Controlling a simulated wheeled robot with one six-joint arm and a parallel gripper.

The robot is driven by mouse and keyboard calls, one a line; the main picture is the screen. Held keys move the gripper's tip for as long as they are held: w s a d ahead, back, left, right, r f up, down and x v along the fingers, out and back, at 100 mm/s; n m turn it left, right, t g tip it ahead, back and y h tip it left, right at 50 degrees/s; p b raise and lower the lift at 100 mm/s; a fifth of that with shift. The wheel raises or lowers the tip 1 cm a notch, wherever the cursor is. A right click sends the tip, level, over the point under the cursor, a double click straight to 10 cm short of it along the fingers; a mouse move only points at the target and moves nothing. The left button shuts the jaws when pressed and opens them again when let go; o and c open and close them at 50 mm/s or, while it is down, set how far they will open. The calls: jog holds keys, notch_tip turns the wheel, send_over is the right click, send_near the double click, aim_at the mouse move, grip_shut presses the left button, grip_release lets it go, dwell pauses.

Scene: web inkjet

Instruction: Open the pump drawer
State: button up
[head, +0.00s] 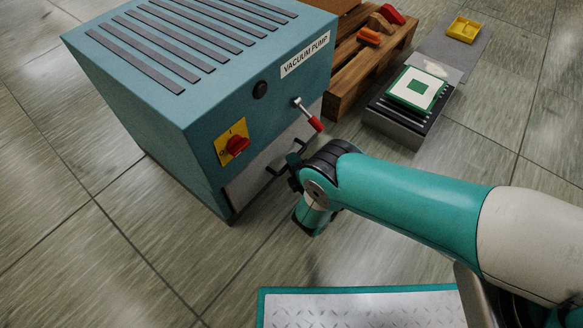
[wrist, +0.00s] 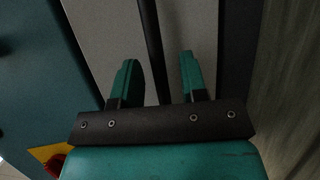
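The teal vacuum pump cabinet (head: 190,120) stands at the upper left of the head view. Its light grey drawer front (head: 252,183) is low on the near face and looks flush with the cabinet. The dark bar handle (head: 275,170) sticks out from the drawer. My gripper is at the handle, mostly hidden by my wrist in the head view. In the wrist view my gripper (wrist: 158,66) is open, with the dark handle bar (wrist: 152,45) running between its two teal fingers. A gap shows on each side of the bar.
A lever with a red grip (head: 308,115) sticks out above the drawer, near my wrist. A red knob on a yellow plate (head: 234,143) is to its left.

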jog(key=shift+b+x, duration=0.4)
jog(key=shift+x, duration=0.35)
grip_shut()
